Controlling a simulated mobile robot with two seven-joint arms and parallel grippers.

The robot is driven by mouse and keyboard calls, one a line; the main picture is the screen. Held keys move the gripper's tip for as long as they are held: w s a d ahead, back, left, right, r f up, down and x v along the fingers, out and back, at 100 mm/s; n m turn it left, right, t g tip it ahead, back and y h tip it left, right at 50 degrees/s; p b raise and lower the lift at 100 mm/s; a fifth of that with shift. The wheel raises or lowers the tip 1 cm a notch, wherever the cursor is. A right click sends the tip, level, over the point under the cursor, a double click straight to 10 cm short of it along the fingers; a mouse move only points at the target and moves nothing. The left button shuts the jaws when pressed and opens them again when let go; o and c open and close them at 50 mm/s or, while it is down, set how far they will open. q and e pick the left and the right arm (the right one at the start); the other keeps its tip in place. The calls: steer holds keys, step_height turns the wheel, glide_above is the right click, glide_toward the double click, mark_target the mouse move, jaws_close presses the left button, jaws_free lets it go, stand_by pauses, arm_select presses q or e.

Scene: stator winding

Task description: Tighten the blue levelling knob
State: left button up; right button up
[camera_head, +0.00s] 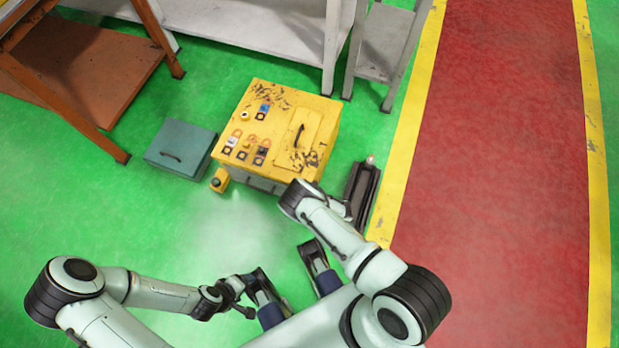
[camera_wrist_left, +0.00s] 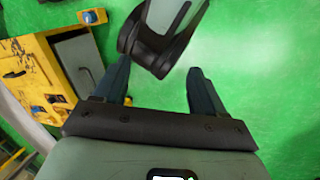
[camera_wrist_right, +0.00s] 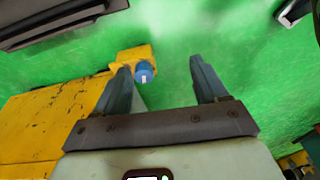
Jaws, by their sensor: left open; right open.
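The blue levelling knob (camera_wrist_right: 144,72) sits on a small yellow bracket (camera_wrist_right: 134,55) beside the yellow cabinet in the right wrist view. My right gripper (camera_wrist_right: 160,65) is open over it. The knob shows between the fingers, close to the left one; I cannot tell whether they touch. In the left wrist view the knob (camera_wrist_left: 91,16) is at the top left on its bracket. In the head view my right arm hides it. My left gripper (camera_head: 246,294) is open and empty, low over the floor; its fingers show in the left wrist view (camera_wrist_left: 158,64).
The yellow cabinet (camera_head: 318,120) stands ahead. At its front left corner is another yellow bracket (camera_head: 219,181) with a dark knob. A teal box (camera_head: 180,149) is left of it, a dark rail-like object (camera_head: 362,190) right. Green floor before the cabinet is clear.

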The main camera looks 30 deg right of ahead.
steer(key=w+m+t, duration=0.3)
steer(key=w, duration=0.2)
arm_select(q)
steer(key=w+a+f+t+y+b, duration=0.1)
steer(key=w+a+f+t+b, duration=0.25)
steer(key=w+f+b, duration=0.35)
arm_select(e)
steer(key=x, duration=0.7)
steer(key=p+x, duration=0.1)
steer(key=x, duration=0.2)
steer(key=shift+w+a+f, duration=0.15)
steer(key=shift+w+a, duration=0.15)
steer(key=shift+w, duration=0.1)
steer(key=shift+w+a+f, duration=0.15)
steer(key=shift+w+f, duration=0.1)
steer(key=shift+f, duration=0.25)
arm_select(q)
steer(key=shift+s+a+f+n+g+b, duration=0.25)
steer(key=shift+s+f+g, duration=0.2)
steer(key=shift+s+g, duration=0.2)
steer(key=shift+s+a+f+n+g+b, duration=0.1)
steer(key=shift+s+a+f+n+g, duration=0.1)
steer(key=shift+s+f+g, duration=0.35)
arm_select(e)
steer(key=shift+w+f, duration=0.1)
steer(key=shift+f, duration=0.15)
arm_select(q)
steer(key=shift+r, duration=0.1)
arm_select(e)
steer(key=c, duration=1.1)
